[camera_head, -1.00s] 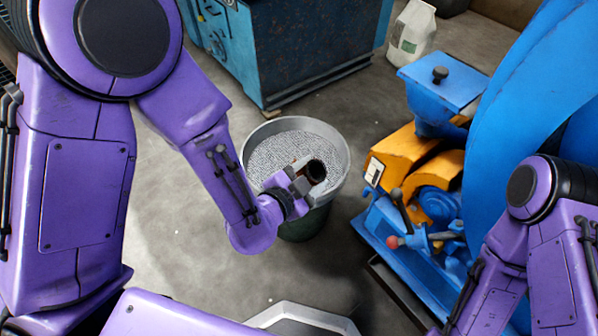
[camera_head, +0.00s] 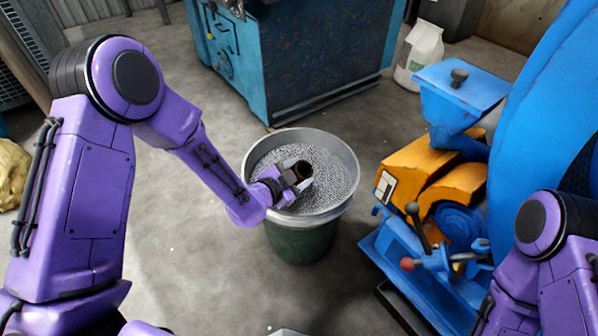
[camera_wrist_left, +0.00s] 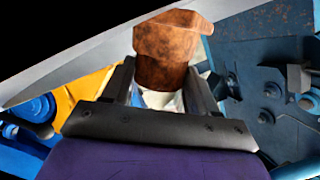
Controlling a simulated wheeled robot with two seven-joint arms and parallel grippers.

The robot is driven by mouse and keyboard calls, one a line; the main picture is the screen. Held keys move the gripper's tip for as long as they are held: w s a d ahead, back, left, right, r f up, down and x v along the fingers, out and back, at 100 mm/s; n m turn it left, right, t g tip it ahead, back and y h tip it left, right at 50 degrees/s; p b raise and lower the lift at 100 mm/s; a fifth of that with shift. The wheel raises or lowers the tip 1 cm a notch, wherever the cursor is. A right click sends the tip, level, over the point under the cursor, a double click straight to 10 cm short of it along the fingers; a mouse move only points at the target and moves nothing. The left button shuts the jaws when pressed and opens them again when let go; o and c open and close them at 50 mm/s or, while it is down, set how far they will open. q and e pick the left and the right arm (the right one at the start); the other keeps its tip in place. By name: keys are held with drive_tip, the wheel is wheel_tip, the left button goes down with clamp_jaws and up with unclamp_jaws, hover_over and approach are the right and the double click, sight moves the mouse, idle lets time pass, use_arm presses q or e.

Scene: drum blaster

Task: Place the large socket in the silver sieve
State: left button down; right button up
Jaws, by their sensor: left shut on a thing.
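The large socket (camera_head: 302,170) is a rusty brown, hollow cylinder. My left gripper (camera_head: 296,180) is shut on it and holds it over the sieve. In the left wrist view the socket (camera_wrist_left: 168,50) sits between the two fingers (camera_wrist_left: 160,85). The silver sieve (camera_head: 345,150) is a round pan with a metal rim and a perforated grey floor, on top of a dark green drum. The gripper reaches in over the sieve's near left rim. Whether the socket touches the sieve floor I cannot tell. My right arm shows at the right edge, but its gripper is out of view.
The green drum (camera_head: 300,243) stands on a concrete floor. A blue and orange machine (camera_head: 430,180) with levers is close on the right. A blue cabinet (camera_head: 320,70) stands behind, with a white bag (camera_head: 420,50) beside it. Floor at the front left is clear.

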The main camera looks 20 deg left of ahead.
use_arm(q)
drive_tip(key=shift+w+f, duration=0.15)
drive_tip(key=shift+f, duration=0.4)
drive_tip(key=shift+r, duration=0.2)
drive_tip(key=shift+c, duration=1.5)
unclamp_jaws()
drive_tip(key=shift+f, duration=0.15)
use_arm(e)
drive_tip(key=shift+f, duration=0.35)
use_arm(q)
drive_tip(key=p+v, duration=0.3)
drive_tip(key=v, duration=0.9)
drive_tip(key=s+a+f+n+g+y, duration=0.4)
drive_tip(key=s+f+n, duration=0.4)
drive_tip(key=s+f, duration=0.2)
drive_tip(key=s+a+f+n+g+y, duration=0.4)
drive_tip(key=s+a+f+n+g, duration=0.2)
drive_tip(key=s+f+n, duration=0.3)
drive_tip(key=s+f, duration=0.2)
drive_tip(key=s, duration=0.2)
drive_tip(key=shift+s+a+f+n, duration=0.25)
drive_tip(key=shift+a+f+n, duration=0.05)
drive_tip(key=shift+a, duration=0.1)
use_arm(e)
wheel_tip(320, 180, up, 2)
drive_tip(key=shift+r, duration=0.2)
